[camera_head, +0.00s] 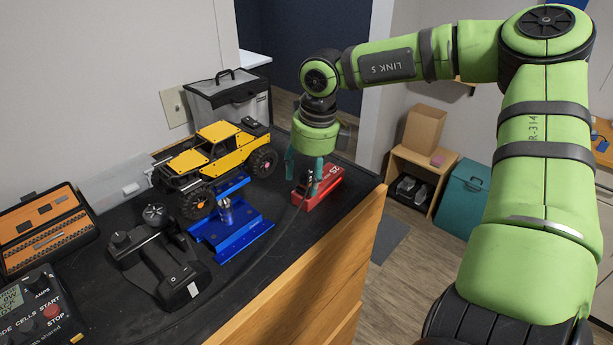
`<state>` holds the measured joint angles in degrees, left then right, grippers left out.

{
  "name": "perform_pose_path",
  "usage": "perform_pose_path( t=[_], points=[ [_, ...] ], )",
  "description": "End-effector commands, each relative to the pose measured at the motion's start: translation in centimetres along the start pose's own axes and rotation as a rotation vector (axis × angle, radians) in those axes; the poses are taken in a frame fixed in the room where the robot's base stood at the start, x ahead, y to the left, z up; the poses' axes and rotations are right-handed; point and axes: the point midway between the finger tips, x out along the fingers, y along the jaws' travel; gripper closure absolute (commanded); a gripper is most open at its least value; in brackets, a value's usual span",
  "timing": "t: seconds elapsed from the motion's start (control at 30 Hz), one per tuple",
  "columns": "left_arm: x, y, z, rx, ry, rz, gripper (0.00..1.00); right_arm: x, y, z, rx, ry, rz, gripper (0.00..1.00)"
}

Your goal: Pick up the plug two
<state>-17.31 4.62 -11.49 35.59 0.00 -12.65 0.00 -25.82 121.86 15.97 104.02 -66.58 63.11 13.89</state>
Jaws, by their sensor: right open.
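My right gripper (304,178) points down at the red battery pack (322,183) on the black worktop. Its two teal fingers are apart, and they partly cover the near left end of the pack. I cannot tell whether they touch it. A thin dark cable (277,237) runs from near that end along the worktop towards the front left. No plug can be made out clearly; a small one near the fingers could be hidden or too small to see. My left gripper is not in view.
A yellow crawler car (222,147) sits by a blue stand (232,227), left of my right gripper. A black transmitter (158,257), a charger (38,308) and an orange tool case (43,232) lie further left. The worktop's wooden front edge (335,262) is close.

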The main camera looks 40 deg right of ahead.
Motion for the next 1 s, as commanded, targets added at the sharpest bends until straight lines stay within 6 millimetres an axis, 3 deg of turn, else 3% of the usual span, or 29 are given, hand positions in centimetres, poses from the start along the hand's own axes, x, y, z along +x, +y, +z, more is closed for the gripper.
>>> perform_pose_path(
  t=[0.07,0.17,0.3,0.37,0.53,0.8,1.0],
  points=[
    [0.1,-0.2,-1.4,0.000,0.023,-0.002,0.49,0.1,0.0,0.0,0.000,-0.001,0.000,0.43],
    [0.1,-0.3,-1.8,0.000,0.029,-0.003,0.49,0.1,0.0,0.0,0.001,-0.001,0.000,0.43],
    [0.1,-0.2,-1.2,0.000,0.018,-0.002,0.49,0.1,0.0,0.0,0.001,-0.001,0.001,0.85],
    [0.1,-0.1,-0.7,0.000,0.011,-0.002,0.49,0.1,0.0,0.0,0.001,-0.001,0.001,0.95],
    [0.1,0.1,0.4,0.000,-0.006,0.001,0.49,0.1,0.0,0.0,0.001,-0.001,0.001,0.97],
    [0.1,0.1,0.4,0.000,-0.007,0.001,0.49,-0.1,0.0,0.0,0.001,-0.001,0.001,0.97],
    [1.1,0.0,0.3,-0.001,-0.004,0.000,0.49,-1.4,0.0,0.3,0.002,-0.005,-0.002,0.97]
  ],
)
